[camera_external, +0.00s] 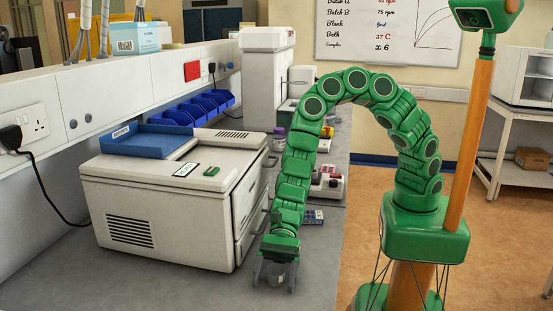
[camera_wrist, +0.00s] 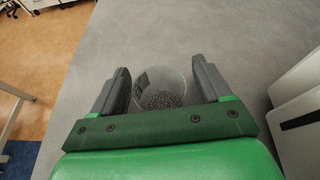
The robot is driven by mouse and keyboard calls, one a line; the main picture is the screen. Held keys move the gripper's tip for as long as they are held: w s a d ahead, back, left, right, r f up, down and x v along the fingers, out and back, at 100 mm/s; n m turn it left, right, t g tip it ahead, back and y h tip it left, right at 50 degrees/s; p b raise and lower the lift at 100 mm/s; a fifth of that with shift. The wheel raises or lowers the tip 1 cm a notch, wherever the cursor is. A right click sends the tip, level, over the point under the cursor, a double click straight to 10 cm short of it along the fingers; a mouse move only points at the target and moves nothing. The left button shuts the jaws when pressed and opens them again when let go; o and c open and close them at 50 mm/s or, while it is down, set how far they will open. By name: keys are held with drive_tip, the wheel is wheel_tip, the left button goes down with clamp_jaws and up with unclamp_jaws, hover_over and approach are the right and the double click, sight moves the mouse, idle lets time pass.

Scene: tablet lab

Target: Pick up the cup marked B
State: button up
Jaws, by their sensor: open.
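A clear cup (camera_wrist: 161,95) with small dark grains at its bottom stands on the grey bench in the wrist view. A dark label shows on its left side, but I cannot read its letter. My gripper (camera_wrist: 161,68) is open, with one grey finger on each side of the cup and a small gap at each side. In the external view my gripper (camera_external: 275,273) points down at the bench, and the cup (camera_external: 278,280) shows only faintly between the fingers.
A white bench machine (camera_external: 165,225) with a blue tray (camera_external: 148,139) on top stands left of my gripper. Small devices (camera_external: 328,183) and a blue-and-white pad (camera_external: 313,217) lie farther back. The bench's right edge is close by.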

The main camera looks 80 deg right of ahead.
drive_tip(key=c, duration=1)
drive_tip(key=shift+r, duration=0.1)
